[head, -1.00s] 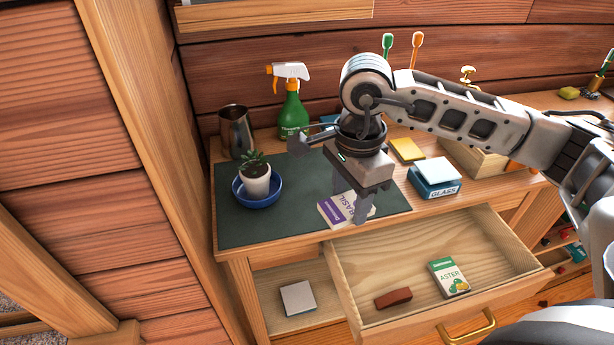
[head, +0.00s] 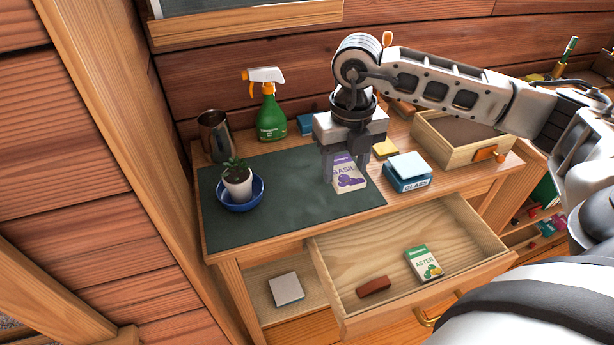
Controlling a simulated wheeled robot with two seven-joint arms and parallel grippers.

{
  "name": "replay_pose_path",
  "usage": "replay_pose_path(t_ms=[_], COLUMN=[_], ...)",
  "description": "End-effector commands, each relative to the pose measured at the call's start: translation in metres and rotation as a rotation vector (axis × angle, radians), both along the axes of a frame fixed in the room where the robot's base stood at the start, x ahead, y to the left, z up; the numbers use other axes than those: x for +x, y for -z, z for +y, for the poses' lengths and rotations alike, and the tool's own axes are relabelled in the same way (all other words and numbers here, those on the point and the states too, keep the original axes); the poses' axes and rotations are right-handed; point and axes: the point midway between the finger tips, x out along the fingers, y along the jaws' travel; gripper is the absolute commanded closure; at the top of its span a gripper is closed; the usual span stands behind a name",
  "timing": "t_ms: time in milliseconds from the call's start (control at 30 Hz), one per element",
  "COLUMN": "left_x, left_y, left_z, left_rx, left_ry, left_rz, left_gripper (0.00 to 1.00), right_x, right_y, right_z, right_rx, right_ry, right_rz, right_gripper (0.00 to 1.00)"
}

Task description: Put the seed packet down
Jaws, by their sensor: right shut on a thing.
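My right gripper (head: 344,170) is shut on the purple and white basil seed packet (head: 348,182). The packet hangs nearly upright below the jaws, its printed face towards me, over the right part of the dark green mat (head: 285,215). I cannot tell whether its lower edge touches the mat. The fingers hide part of its upper half. A second seed packet, the green and white aster one (head: 424,264), lies in the open drawer (head: 335,290). My left gripper is not in view.
On the mat's left stands a small potted plant (head: 237,182) in a blue saucer (head: 256,198). Behind are a metal cup (head: 215,138) and a green spray bottle (head: 271,115). A blue and white glass box (head: 408,178) stands right of the mat. The mat's middle is clear.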

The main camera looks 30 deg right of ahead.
Motion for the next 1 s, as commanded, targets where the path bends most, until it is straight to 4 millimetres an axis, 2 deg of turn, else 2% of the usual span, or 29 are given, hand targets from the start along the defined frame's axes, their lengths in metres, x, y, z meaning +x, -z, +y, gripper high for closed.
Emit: replay_pose_path(t_ms=[33,133,233,400,567,800,1000], left_x=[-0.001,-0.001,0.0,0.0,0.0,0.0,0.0], left_y=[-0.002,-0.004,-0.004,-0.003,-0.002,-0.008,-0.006], left_z=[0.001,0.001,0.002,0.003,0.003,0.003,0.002], left_rx=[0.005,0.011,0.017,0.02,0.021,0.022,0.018], left_ry=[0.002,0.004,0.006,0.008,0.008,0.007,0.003], left_rz=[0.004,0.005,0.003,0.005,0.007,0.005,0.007], left_gripper=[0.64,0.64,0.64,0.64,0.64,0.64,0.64], right_x=[0.014,0.039,0.053,0.073,0.081,0.084,0.084], right_y=[0.003,0.014,0.037,0.062,0.071,0.101,0.106], right_z=[0.004,0.007,0.009,0.011,0.011,0.012,0.012], right_rx=[0.003,0.001,0.0,-0.001,-0.001,-0.001,-0.001], right_ry=[0.001,0.0,-0.001,-0.001,-0.001,-0.002,-0.003], right_rz=[0.001,0.001,0.003,0.001,0.0,0.003,-0.001], right_gripper=[0.73,0.73,0.73,0.73,0.73,0.73,0.73])
